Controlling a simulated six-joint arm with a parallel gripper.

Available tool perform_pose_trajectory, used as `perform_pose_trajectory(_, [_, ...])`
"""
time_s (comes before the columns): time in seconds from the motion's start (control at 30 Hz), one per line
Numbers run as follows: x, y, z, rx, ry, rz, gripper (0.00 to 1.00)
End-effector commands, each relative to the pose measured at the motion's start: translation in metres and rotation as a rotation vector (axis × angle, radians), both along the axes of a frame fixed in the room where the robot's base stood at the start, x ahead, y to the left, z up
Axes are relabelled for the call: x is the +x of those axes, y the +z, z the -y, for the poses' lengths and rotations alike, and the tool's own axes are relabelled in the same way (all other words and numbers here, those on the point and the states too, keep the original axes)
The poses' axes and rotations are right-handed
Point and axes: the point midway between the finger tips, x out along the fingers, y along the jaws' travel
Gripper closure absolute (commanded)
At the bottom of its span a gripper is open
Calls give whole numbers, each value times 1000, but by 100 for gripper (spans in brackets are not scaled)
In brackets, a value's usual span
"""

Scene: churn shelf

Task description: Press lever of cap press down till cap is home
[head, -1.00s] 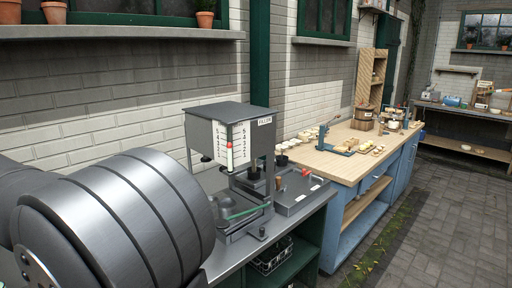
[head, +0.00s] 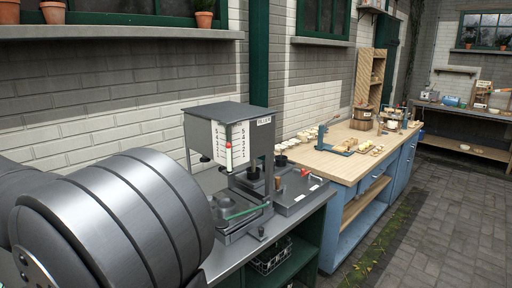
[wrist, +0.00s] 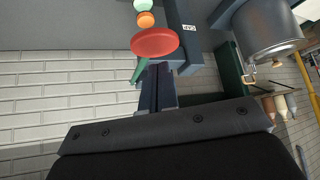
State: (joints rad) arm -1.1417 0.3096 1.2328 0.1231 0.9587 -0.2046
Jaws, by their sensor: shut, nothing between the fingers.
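In the wrist view, a dark blue-grey body with a small white label reading "CAP" (wrist: 182,48) stands at the top, and I take it for part of the cap press. A red disc (wrist: 155,42), with an orange and a pale green round piece above it in the picture, shows just beyond my fingertips. A thin green bar (wrist: 140,72) shows behind the fingers. My gripper (wrist: 158,68) is shut and empty, its tips close to the red disc; I cannot tell if they touch. Which part is the lever, and the cap itself, I cannot make out. The head view does not show my gripper.
In the head view, a grey boxed machine with a number scale (head: 232,146) stands on the metal bench, and a wooden-topped blue bench (head: 345,160) is beyond it. In the wrist view, a grey metal vessel (wrist: 265,30) and a shelf of bottles are at the right.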

Motion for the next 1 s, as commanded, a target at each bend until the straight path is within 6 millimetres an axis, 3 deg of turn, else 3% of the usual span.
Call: perform_pose_trajectory(1.0, [0,-31,0,-1,0,0,100])
